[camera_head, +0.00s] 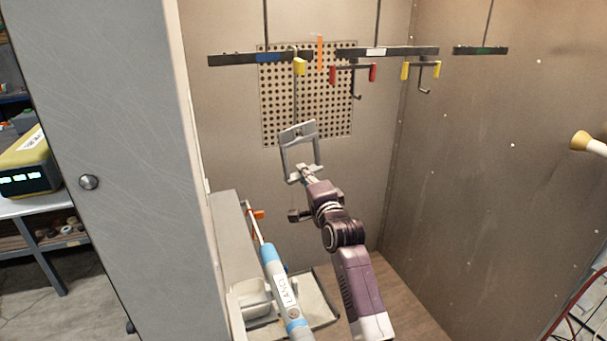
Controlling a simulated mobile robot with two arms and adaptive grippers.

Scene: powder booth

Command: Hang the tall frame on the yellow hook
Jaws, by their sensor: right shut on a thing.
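My right gripper (303,174) is shut on the lower end of a grey, upright, slightly tilted rectangular frame (285,156). The frame is in front of the back wall, its wide top plate uppermost. A yellow block (299,67) hangs on the left bar above it, and a thin rod runs down from there toward the frame's top. I cannot tell whether rod and frame touch. A hook with two yellow tags (406,71) hangs farther right, its curved tip low. My left gripper is not in view.
A red-tagged hook (372,73) hangs between the yellow parts, near an orange strip (320,52). A perforated panel (340,120) is behind. A blue-and-white lance (275,270) stands lower left. A pale nozzle with a yellow end (581,141) juts in at right.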

